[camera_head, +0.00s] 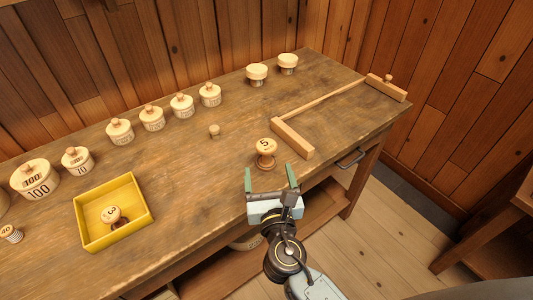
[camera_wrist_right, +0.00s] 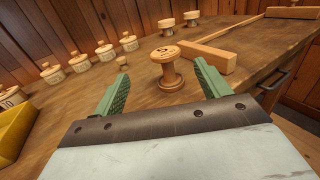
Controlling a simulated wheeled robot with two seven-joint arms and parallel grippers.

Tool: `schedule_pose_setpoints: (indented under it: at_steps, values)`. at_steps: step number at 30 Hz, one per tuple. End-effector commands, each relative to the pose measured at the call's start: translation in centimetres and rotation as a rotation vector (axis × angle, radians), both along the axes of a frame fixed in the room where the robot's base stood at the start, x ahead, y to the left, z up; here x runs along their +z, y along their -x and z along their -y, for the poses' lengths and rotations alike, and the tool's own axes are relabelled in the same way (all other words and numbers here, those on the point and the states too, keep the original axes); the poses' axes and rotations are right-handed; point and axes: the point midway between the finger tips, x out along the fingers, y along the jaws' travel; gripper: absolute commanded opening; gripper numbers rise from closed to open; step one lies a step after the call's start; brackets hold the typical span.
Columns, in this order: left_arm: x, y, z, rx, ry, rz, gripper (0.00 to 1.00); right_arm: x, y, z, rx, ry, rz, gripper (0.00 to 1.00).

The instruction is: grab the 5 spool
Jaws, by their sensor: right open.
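The 5 spool (camera_head: 265,153) is a turned wooden spool standing upright on the workbench, with a dark 5 on its top. It also shows in the right wrist view (camera_wrist_right: 168,68), beyond the fingertips. My right gripper (camera_head: 271,177) is open and empty, just on the near side of the spool. Its two green fingers point toward the spool, which lies roughly between their lines but ahead of the tips. The fingers do not touch it. My left gripper is not in either view.
A yellow tray (camera_head: 148,211) at the left holds a spool marked 3 (camera_head: 113,217). Several lidded wooden jars stand along the back. A small knob (camera_head: 214,131) is behind the 5 spool. A wooden bar frame (camera_head: 292,138) lies close to its right.

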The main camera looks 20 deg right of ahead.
Motion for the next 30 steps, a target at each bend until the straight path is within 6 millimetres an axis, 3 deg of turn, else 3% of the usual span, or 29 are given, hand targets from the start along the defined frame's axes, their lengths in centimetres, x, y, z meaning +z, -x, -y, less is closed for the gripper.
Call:
schedule_pose_setpoints:
  at_steps: [6,14,21,30]
  values:
    - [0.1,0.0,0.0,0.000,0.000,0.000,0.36,0.0,-3.9,0.7,-0.003,-0.003,0.001,0.75]
    - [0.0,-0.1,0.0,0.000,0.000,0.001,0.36,-0.2,-5.8,1.2,-0.004,-0.004,0.001,0.75]
    - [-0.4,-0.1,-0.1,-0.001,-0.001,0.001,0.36,-0.5,-9.2,2.2,-0.003,-0.006,0.001,0.75]
    - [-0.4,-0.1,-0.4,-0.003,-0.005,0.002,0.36,-0.5,-10.0,2.3,-0.004,-0.006,-0.001,0.75]
